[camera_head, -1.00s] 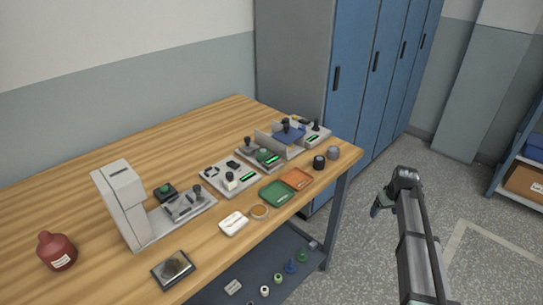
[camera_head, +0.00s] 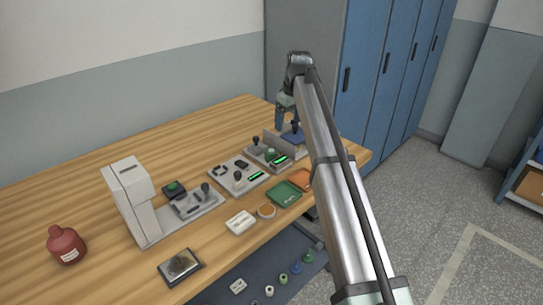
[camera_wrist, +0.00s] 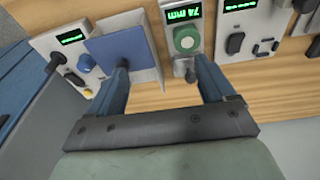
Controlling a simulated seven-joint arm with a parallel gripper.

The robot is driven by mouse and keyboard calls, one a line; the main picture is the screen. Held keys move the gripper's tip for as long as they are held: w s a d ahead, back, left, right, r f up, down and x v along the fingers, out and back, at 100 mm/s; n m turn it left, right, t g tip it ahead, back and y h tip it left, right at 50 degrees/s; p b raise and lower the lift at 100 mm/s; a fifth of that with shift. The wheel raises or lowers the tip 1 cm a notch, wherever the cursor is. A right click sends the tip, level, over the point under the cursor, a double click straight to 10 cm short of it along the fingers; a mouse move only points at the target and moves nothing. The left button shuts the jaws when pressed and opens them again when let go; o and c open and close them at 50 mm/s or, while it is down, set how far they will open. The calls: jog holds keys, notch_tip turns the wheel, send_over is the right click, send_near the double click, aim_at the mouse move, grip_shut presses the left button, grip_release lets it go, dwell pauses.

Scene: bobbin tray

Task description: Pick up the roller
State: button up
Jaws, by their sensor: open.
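I cannot tell for sure which thing is the roller; no plain roller shape shows. My gripper (camera_head: 287,117) is above the far right part of the table, over the small devices. In the wrist view its two blue fingers (camera_wrist: 161,68) are spread, with nothing held between them. Below and around them are a blue plate (camera_wrist: 108,50) with a black knob and a device with a green round knob (camera_wrist: 186,38) and a lit display. The blue plate also shows in the head view (camera_head: 293,139), partly behind my arm.
The wooden table (camera_head: 95,200) carries a white press-like stand (camera_head: 130,195), a red bottle (camera_head: 66,245), a green tray (camera_head: 284,194), an orange tray (camera_head: 302,179) and a white box (camera_head: 240,222). A lower shelf holds several small spools. Blue lockers (camera_head: 360,70) stand behind the table's right end.

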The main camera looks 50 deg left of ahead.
jog(key=s+a, duration=0.2)
jog(key=s, duration=0.2)
send_near(272, 151)
jog(key=shift+n+h, duration=0.3)
jog(key=f, duration=0.1)
jog(key=a+f, duration=0.1)
jog(key=f, duration=0.3)
jog(key=shift+w+a, duration=0.25)
jog(key=shift+w, duration=0.15)
jog(key=shift+s+a+f, duration=0.1)
jog(key=shift+a+f, duration=0.05)
jog(key=shift+f, duration=1.15)
jog(key=shift+s+a+f, duration=0.1)
jog(key=shift+f, duration=1.15)
jog(key=c, duration=1.3)
jog(key=shift+r, duration=0.15)
